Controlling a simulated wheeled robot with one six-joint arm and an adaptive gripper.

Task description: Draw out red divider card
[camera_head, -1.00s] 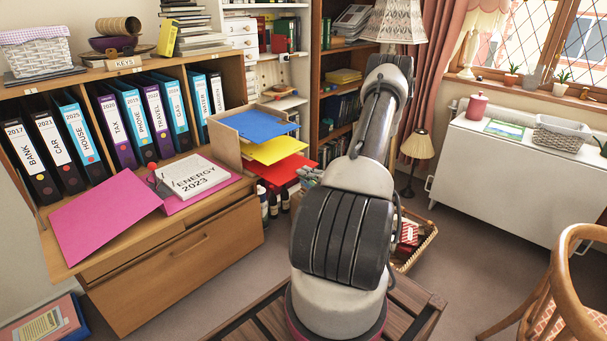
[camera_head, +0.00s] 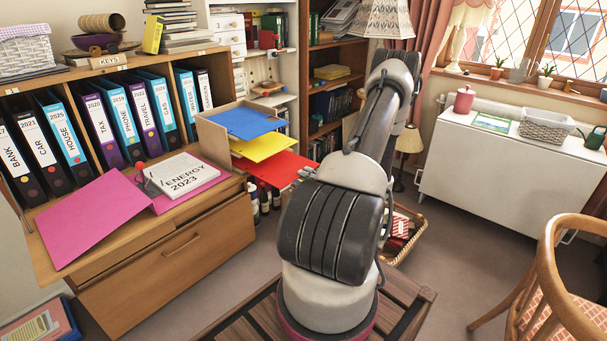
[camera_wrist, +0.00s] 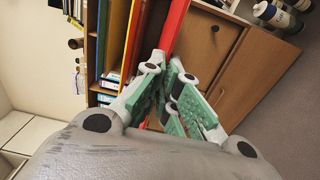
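The red divider card (camera_head: 275,168) is the lowest of three coloured cards at the right end of the shelf unit and sticks out to the right, beyond the yellow card (camera_head: 263,147) and the blue card (camera_head: 245,123). In the wrist view the red card (camera_wrist: 174,25) runs down between the green-padded fingers of my gripper (camera_wrist: 166,62), which look closed on its edge. In the head view my arm hides most of the gripper.
A wooden holder (camera_head: 212,140) stands at the cards' left. An open pink folder (camera_head: 95,215) with an ENERGY 2023 booklet (camera_head: 185,175) lies on the desk flap. Bottles (camera_head: 265,200) stand below the red card. A wicker basket (camera_head: 405,240) is on the floor.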

